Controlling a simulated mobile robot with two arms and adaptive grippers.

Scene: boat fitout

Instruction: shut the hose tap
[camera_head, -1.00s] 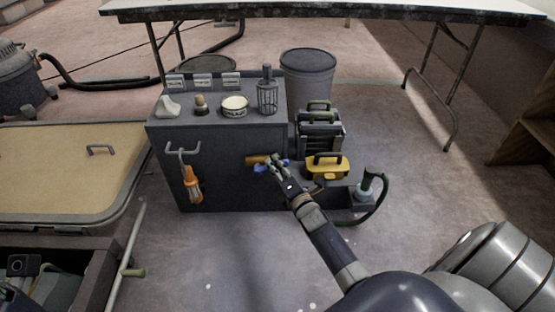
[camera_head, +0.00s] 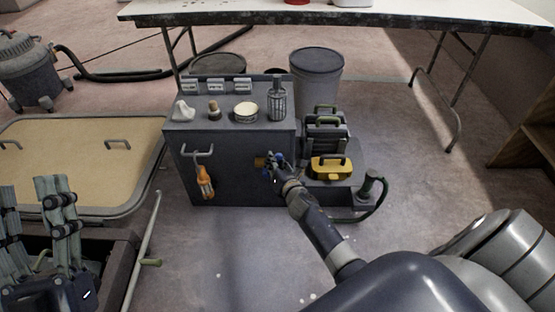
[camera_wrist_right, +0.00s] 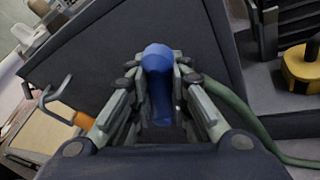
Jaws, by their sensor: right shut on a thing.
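The hose tap (camera_head: 260,162) is a small brass body on the front of a dark grey cabinet. Its blue handle (camera_wrist_right: 158,80) is between the fingers of my right gripper (camera_wrist_right: 160,88), which is shut on it. In the head view my right gripper (camera_head: 275,162) covers most of the handle, so its angle to the body is hard to read. A green hose (camera_wrist_right: 232,112) runs past the gripper in the wrist view. My left gripper (camera_head: 36,215) is at the lower left, fingers up, spread apart and empty, far from the tap.
The grey cabinet (camera_head: 225,140) carries a jar, a tin and a caged lamp on top. An orange-handled tool (camera_head: 205,182) hangs from its front hook. A yellow case (camera_head: 331,168) stands close right of my right gripper. Floor in front is clear.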

